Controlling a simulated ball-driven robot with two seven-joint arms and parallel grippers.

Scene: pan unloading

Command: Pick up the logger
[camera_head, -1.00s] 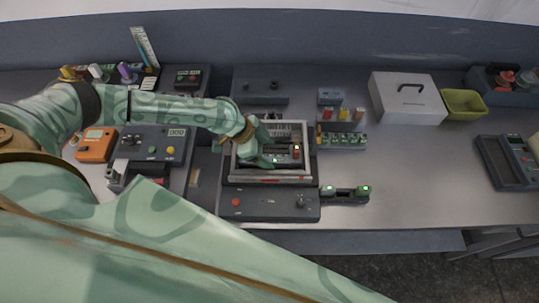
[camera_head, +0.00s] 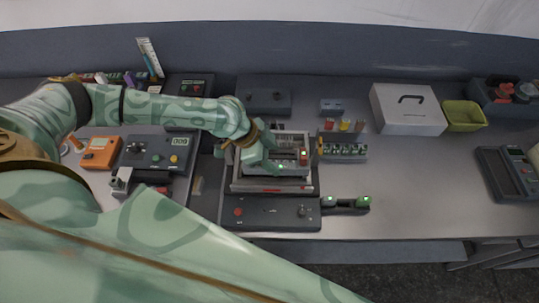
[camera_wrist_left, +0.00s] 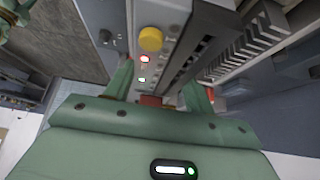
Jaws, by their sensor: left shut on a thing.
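The logger looks like a grey box (camera_head: 292,158) with small red and green lights, at the open frame-like pan (camera_head: 235,186) in the middle of the bench. My left gripper (camera_head: 265,158) reaches in from the left and is shut on the logger, hiding its left part. In the left wrist view the logger's face (camera_wrist_left: 150,60), with a yellow button and red and green lights, shows between the fingers of the left gripper (camera_wrist_left: 159,84). Whether the logger is fully clear of the pan is hard to tell. My right gripper is not in view.
A grey control panel (camera_head: 270,213) lies in front of the pan. A green-lit rack (camera_head: 343,151) stands close on the right. A white box (camera_head: 408,110) and a yellow-green bin (camera_head: 464,115) are farther right. The orange meter (camera_head: 101,153) is left.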

